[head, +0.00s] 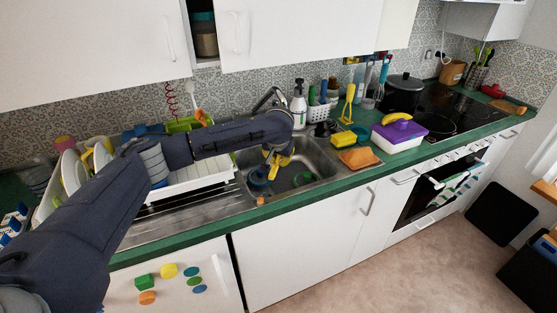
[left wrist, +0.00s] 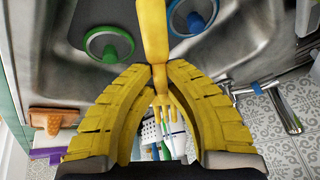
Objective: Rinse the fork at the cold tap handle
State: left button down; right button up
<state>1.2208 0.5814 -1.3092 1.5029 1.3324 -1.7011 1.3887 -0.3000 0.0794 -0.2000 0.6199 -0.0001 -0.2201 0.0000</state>
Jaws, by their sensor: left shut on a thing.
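My left gripper (head: 277,160) is over the sink (head: 325,168) in the head view, with its fingers pointing down. In the left wrist view its yellow fingers (left wrist: 158,70) are shut on the yellow fork (left wrist: 153,32). The fork's handle runs to the top edge and its tines (left wrist: 164,106) show between the fingers. In the head view I cannot separate the fork from the yellow fingers. The chrome tap (head: 268,97) stands behind the sink, partly hidden by my arm. In the left wrist view the tap (left wrist: 283,108) is right of the fingers, with a blue mark (left wrist: 258,88) on it. My right gripper is not in view.
A green-rimmed round thing (left wrist: 109,44) and a blue-rimmed one (left wrist: 193,17) lie in the sink. A dish rack (head: 205,175) stands left.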

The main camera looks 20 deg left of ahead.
pick_arm(q)
jog(key=shift+w+d, duration=0.1)
jog(key=shift+d, duration=0.3)
dwell(0.5)
jog(key=shift+w+d, duration=0.1)
jog(key=shift+d, duration=0.1)
jog(key=s+d, duration=0.2)
jog(key=s, duration=0.6)
jog(key=shift+d, duration=0.15)
dwell(0.6)
jog(key=shift+f, duration=0.1)
dwell(1.2)
jog(key=shift+s+d+r, duration=0.2)
jog(key=shift+s+r, duration=0.5)
jog(key=shift+s, duration=0.05)
jog(key=shift+s+d+r, duration=0.25)
jog(key=shift+s+r, duration=0.45)
jog(key=shift+s, duration=0.05)
jog(key=shift+s+d+r, duration=0.2)
jog(key=shift+s+r, duration=0.5)
jog(key=shift+s, duration=0.05)
